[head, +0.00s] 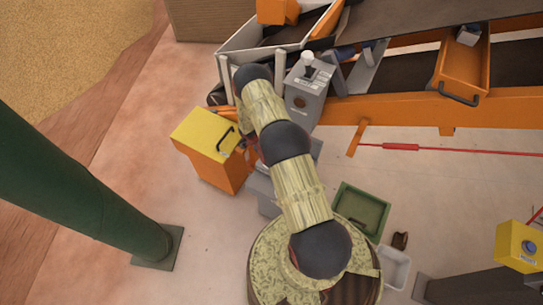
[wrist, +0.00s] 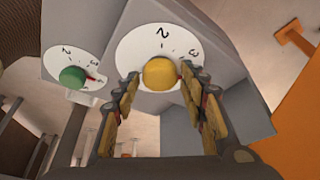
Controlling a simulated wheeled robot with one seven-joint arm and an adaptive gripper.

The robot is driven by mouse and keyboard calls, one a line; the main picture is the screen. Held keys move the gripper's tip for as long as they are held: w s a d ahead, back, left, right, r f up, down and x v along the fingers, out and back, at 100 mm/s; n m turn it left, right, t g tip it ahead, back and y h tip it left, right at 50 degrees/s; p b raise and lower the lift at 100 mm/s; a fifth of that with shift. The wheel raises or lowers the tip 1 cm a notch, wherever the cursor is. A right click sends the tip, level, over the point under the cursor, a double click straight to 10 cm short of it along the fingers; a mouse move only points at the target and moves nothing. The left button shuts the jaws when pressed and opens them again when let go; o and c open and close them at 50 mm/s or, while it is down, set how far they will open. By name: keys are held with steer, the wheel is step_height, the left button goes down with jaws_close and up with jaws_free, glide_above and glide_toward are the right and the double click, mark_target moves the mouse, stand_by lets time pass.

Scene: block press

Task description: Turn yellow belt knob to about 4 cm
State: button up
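In the wrist view the yellow knob (wrist: 160,73) sits on a round white dial (wrist: 135,46) on a grey panel. The numbers 2 and 3 show on this dial; a small red mark shows at the knob's right side. What the lower dial reads is hidden. My gripper (wrist: 162,82) is open, its fingertips left and right of the yellow knob; whether they touch it I cannot tell. In the head view my arm hides the gripper and the yellow knob.
A green knob (wrist: 72,77) on a second dial sits close to the left of my left finger. In the head view, a yellow-topped orange box (head: 205,135) stands left of my arm, and a grey lever box (head: 308,85) stands by the conveyor (head: 420,20). A green post (head: 85,190) stands left.

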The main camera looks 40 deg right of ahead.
steer(key=shift+o, duration=0.6)
steer(key=shift+r, duration=0.1)
steer(key=shift+w+r, duration=0.15)
steer(key=shift+r, duration=0.15)
steer(key=v, duration=1.1)
steer(key=shift+a, duration=0.15)
